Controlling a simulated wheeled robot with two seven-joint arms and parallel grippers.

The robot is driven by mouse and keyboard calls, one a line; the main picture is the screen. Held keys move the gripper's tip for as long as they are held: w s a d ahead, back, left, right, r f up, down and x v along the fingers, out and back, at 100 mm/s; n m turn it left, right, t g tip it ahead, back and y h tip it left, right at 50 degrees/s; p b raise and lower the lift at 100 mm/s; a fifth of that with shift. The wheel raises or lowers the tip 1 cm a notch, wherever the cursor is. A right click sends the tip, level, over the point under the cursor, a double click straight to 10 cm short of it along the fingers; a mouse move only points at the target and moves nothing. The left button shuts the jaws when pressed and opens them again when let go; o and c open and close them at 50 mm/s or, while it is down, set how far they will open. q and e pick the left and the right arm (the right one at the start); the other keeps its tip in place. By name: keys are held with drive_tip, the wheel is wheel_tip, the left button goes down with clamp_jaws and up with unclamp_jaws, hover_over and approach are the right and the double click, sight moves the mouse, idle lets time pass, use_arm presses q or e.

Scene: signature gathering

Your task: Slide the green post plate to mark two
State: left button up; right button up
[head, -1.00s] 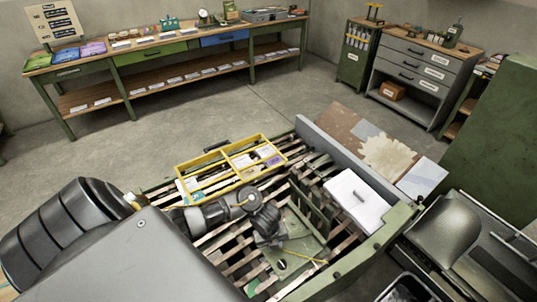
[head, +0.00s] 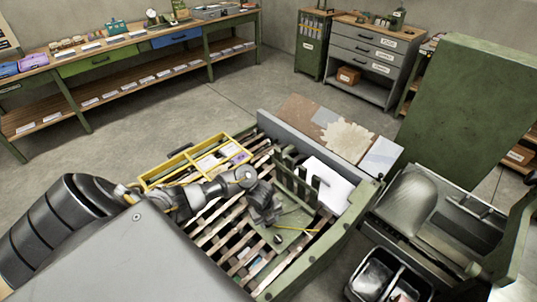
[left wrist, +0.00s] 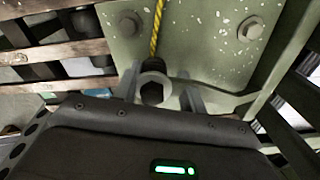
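The green post plate (head: 296,226) lies flat on the slatted bed, with upright green posts (head: 292,170) beyond it. In the left wrist view the plate (left wrist: 205,55) is paint-chipped, with bolt heads on it. My left gripper (head: 268,218) is low at the plate's left side. In the left wrist view its two grey fingers stand apart on either side of a round grey knob (left wrist: 153,90), with what looks like a gap beside it. A yellow cord (left wrist: 157,30) runs over the plate towards the knob. I cannot make out the marks. My right gripper is not in view.
A yellow divided tray (head: 180,180) stands behind my left arm. A white pad (head: 335,178) lies right of the posts. A grey rail (head: 290,140) and green edge (head: 345,222) border the bed. Black bins (head: 385,280) and a grey seat (head: 412,205) are at right.

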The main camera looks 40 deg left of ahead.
use_arm(q)
drive_tip(key=shift+o, duration=0.5)
drive_tip(key=shift+f, duration=0.1)
drive_tip(key=shift+s, duration=0.15)
drive_tip(key=r, duration=0.3)
drive_tip(key=s+r+p, duration=0.1)
drive_tip(key=r, duration=0.3)
drive_tip(key=r+p, duration=0.1)
drive_tip(key=r, duration=0.2)
drive_tip(key=shift+s+a+r, duration=0.2)
drive_tip(key=shift+a+r, duration=0.15)
drive_tip(key=shift+a, duration=0.05)
